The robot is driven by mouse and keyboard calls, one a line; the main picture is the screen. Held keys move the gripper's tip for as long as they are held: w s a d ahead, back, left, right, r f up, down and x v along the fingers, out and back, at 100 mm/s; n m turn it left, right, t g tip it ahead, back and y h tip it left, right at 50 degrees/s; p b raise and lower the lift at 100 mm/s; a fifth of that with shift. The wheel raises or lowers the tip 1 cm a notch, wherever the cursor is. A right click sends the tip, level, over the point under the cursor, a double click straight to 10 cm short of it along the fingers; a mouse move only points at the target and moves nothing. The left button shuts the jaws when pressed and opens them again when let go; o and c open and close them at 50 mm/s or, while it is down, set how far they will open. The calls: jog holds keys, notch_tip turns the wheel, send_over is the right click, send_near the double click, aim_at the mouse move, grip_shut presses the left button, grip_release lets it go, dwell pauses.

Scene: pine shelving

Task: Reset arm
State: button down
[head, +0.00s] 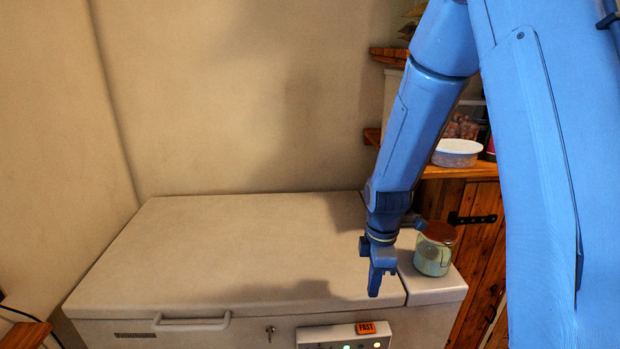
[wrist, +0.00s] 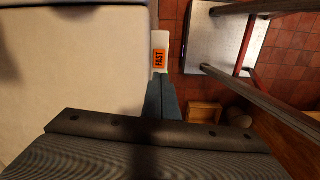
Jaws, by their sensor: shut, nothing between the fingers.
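My blue arm reaches down from the upper right in the head view. My gripper (head: 375,282) points down over the right front part of the white chest freezer (head: 235,250). Its fingers are together with nothing between them. In the wrist view the closed fingers of my gripper (wrist: 161,95) show near the freezer's front edge, close below the orange FAST label (wrist: 159,58). That label (head: 365,328) also shows on the front panel in the head view. I cannot tell the exact height of the fingertips above the lid.
A glass jar with a brown lid (head: 434,250) stands on the freezer's right end, close right of my gripper. Pine shelving with a white-lidded tub (head: 457,152) is behind my arm. The freezer lid's left side is clear. A metal-topped stand (wrist: 225,40) is on the tiled floor.

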jog(key=s+r+m+t+b, duration=0.1)
jog(key=s+m+b, duration=0.6)
jog(key=m, duration=0.9)
jog(key=shift+s+r+m, duration=0.35)
jog(key=shift+s+m, duration=0.05)
jog(key=shift+s, duration=1)
